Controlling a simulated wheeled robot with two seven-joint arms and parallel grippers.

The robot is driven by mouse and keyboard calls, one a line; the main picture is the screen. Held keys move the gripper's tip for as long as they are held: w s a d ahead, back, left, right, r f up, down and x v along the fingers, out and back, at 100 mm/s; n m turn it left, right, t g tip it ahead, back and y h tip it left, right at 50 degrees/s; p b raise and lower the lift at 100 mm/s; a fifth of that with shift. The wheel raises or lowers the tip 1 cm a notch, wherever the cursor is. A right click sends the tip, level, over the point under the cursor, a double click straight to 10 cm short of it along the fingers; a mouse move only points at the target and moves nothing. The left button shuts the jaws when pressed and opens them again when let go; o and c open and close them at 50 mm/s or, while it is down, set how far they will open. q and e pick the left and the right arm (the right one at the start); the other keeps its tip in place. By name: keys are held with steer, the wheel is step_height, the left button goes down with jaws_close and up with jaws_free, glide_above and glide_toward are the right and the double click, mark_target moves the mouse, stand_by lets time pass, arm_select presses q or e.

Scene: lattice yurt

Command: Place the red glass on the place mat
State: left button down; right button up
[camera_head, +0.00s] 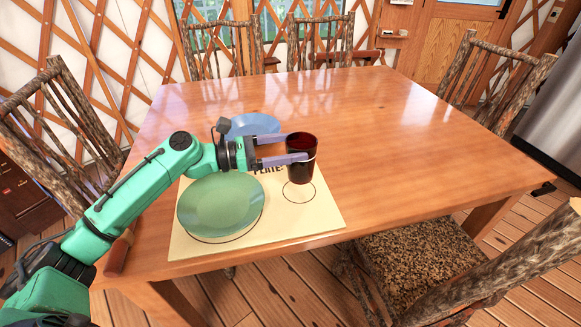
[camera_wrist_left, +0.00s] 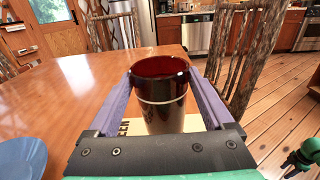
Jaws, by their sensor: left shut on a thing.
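The red glass (camera_head: 301,168) is dark, translucent and upright, with a pale band around it. My left gripper (camera_head: 300,157) is shut on its sides; the wrist view shows the glass (camera_wrist_left: 162,95) between both purple fingers. The cream place mat (camera_head: 300,225) lies at the table's near edge with printed outlines and partly covered lettering. The glass is over the mat's right part, at the small printed circle. Its base appears slightly above that circle, but I cannot tell whether it touches. A green part of my right arm (camera_wrist_left: 308,153) shows in the wrist view; its finger state is unclear.
A green plate (camera_head: 220,204) lies on the mat's left part, slightly off its printed outline. A blue plate (camera_head: 254,126) lies behind my left gripper. The wooden table (camera_head: 400,140) is clear to the right and back. Chairs (camera_head: 425,262) surround it.

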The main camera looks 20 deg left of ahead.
mark_target(290, 175)
arm_select(q)
step_height(290, 175, down, 5)
steer(key=shift+r+b, duration=0.1)
steer(key=shift+b, duration=0.25)
jaws_free()
steer(key=v, duration=1.2)
